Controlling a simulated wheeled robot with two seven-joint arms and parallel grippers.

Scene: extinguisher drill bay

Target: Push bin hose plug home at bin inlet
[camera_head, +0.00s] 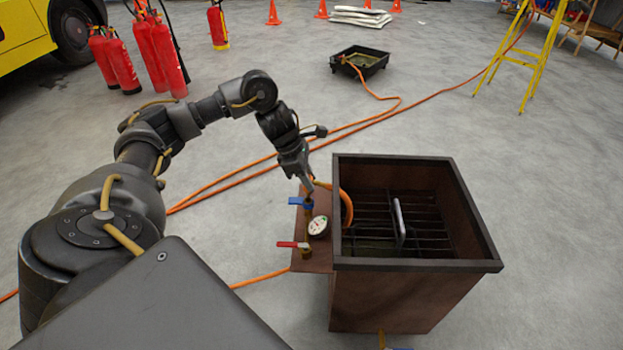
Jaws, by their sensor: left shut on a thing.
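The bin (415,300) is a brown, open-topped metal box with a dark rim and a grate inside. A side plate (318,258) on its left carries a round white gauge (317,225), a blue-handled valve (301,202) and a red-handled valve (293,245). My left gripper (307,186) points down just above the blue-handled valve, shut on the bin hose plug at the end of a short orange hose (347,203). The fingers mostly hide the plug and the inlet, so I cannot tell how deep the plug sits. My right gripper is out of view.
Orange hoses (240,180) cross the floor behind and left of the bin. A small black tray (360,62) stands farther back. Red extinguishers (168,55) stand at the upper left, a yellow stand (545,50) at the upper right. The floor right of the bin is clear.

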